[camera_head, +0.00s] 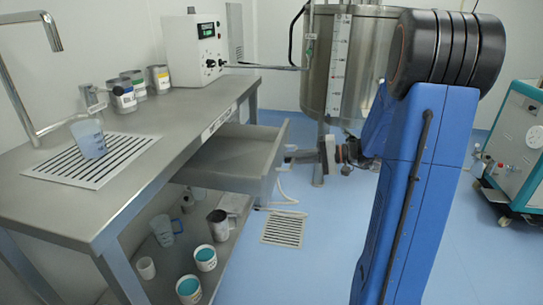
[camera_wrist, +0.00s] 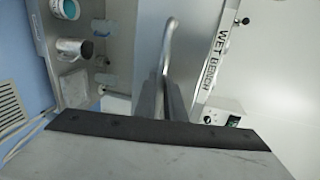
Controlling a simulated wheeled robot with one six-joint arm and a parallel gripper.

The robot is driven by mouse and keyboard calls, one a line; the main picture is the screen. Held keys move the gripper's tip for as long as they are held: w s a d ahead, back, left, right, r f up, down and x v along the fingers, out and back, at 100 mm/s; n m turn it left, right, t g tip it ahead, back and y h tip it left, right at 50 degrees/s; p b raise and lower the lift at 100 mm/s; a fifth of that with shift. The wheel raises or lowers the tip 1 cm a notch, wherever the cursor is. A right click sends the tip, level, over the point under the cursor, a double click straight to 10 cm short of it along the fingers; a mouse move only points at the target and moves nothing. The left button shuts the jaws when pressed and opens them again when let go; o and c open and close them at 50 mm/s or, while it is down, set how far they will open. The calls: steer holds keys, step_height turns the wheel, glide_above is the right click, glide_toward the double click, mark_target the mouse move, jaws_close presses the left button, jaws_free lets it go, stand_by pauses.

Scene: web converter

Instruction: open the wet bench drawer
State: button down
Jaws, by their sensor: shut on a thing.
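The wet bench drawer (camera_head: 235,150) is pulled out from under the steel wet bench (camera_head: 150,88), and its open inside shows in the head view. My gripper (camera_head: 290,156) is at the front of the drawer, shut on its handle. In the wrist view my gripper's fingers (camera_wrist: 168,98) close on the pale handle bar (camera_wrist: 169,40). The exact contact is small in the head view and partly hidden in the wrist view. The WET BENCH label (camera_wrist: 221,55) is on the bench edge to the right in the wrist view.
A steel tank (camera_head: 350,60) stands behind my arm. A teal-sided cart (camera_head: 520,140) is at right. Several jars, a blue beaker (camera_head: 88,138) and a white instrument (camera_head: 194,50) stand on the bench. Cups and jugs sit on its lower shelf (camera_head: 165,265). Blue floor in front is clear around a drain grate (camera_head: 283,229).

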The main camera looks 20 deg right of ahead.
steer(key=f+v, duration=0.1)
steer(key=v, duration=0.6)
steer(key=shift+s+d+f, duration=0.3)
steer(key=shift+d, duration=0.1)
steer(key=c, duration=1.8)
jaws_free()
steer(key=shift+c, duration=0.2)
steer(key=shift+d, duration=0.1)
steer(key=v, duration=1.7)
steer(key=shift+s, duration=0.1)
